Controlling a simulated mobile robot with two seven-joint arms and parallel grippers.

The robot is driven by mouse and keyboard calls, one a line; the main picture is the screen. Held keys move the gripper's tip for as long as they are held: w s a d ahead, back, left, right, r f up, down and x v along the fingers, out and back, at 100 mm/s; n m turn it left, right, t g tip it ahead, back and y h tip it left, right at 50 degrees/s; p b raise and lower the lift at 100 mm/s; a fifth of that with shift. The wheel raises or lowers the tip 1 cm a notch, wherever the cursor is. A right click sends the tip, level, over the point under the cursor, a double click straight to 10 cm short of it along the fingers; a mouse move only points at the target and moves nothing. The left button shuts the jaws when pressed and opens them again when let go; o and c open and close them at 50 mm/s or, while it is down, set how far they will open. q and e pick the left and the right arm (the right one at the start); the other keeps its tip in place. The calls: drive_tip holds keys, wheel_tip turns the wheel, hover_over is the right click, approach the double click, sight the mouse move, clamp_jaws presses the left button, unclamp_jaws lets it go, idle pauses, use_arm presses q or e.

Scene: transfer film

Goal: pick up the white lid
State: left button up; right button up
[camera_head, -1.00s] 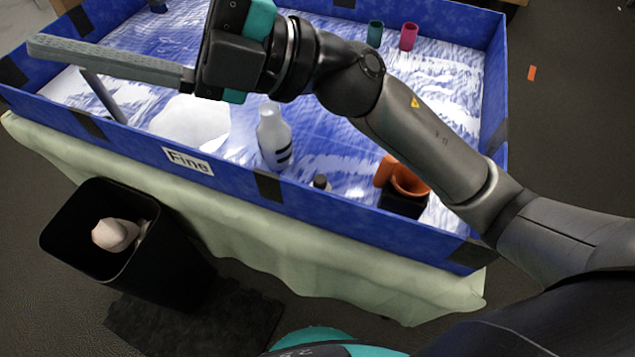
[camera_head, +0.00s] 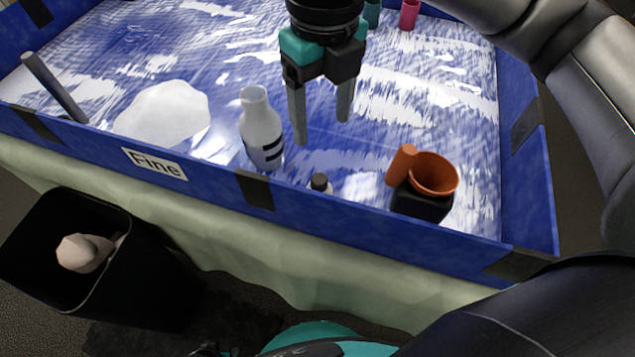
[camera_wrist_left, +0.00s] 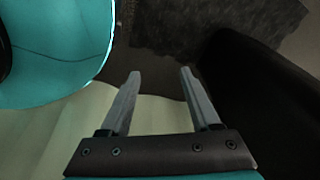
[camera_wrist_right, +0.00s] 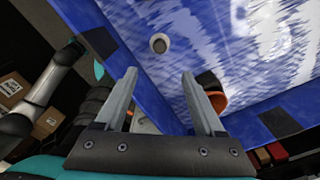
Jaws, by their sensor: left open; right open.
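No separate white lid is clear to me. A small pale piece with a dark top (camera_head: 320,183) stands near the front wall of the blue tray (camera_head: 215,180). It seems to be the round, pale-rimmed piece in the right wrist view (camera_wrist_right: 159,43), beyond my fingertips. A white bottle (camera_head: 260,130) with black stripes stands to its left, its top seemingly uncapped. My right gripper (camera_head: 322,132) points down, open and empty, above the tray, between the bottle and the orange funnel (camera_head: 433,172). My left gripper (camera_wrist_left: 158,75) is open and empty, outside the tray near the green cloth.
The orange funnel sits in a black holder (camera_head: 420,205). A white puddle-like sheet (camera_head: 165,112) and a grey rod (camera_head: 52,85) lie left. Pink (camera_head: 409,14) and teal (camera_head: 371,13) cups stand at the back. A black bin (camera_head: 100,270) stands in front.

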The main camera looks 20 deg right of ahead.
drive_tip(key=b, duration=0.3)
hover_over(319, 179)
drive_tip(key=f, duration=0.8)
drive_tip(key=shift+s+d+f, duration=0.15)
drive_tip(key=shift+d+f, duration=0.05)
drive_tip(key=shift+f+b, duration=0.35)
drive_tip(key=shift+f, duration=1)
wheel_tip(319, 179, down, 3)
drive_tip(key=shift+a+r+b, duration=0.1)
drive_tip(key=shift+a+b, duration=0.05)
drive_tip(key=shift+b, duration=0.5)
use_arm(q)
drive_tip(key=w+d+r, duration=0.4)
drive_tip(key=w+r, duration=0.2)
drive_tip(key=r, duration=0.3)
drive_tip(key=shift+t, duration=0.3)
use_arm(e)
drive_tip(key=shift+f, duration=0.6)
drive_tip(key=shift+c, duration=0.4)
clamp_jaws()
